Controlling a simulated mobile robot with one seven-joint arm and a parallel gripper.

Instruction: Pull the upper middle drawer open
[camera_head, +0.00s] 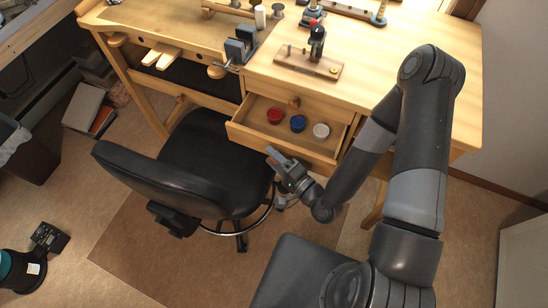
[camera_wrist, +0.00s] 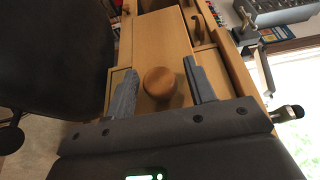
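A wooden drawer (camera_head: 250,131) under the benchtop stands pulled out in the head view. It holds a red jar (camera_head: 275,115), a blue jar (camera_head: 298,123) and a white jar (camera_head: 321,130). My gripper (camera_head: 279,158) is just in front of and below the pulled-out drawer's front. In the wrist view, my gripper (camera_wrist: 161,90) is open, with a round wooden knob (camera_wrist: 158,83) between its fingers and visible gaps on both sides. I cannot tell for sure which drawer front carries this knob.
A black chair (camera_head: 215,160) stands close to the left of my gripper. The wooden benchtop (camera_head: 390,60) carries a small tool stand (camera_head: 305,62) above the drawers. A dark bin (camera_head: 25,155) stands at far left. Bare floor shows in front of the bench.

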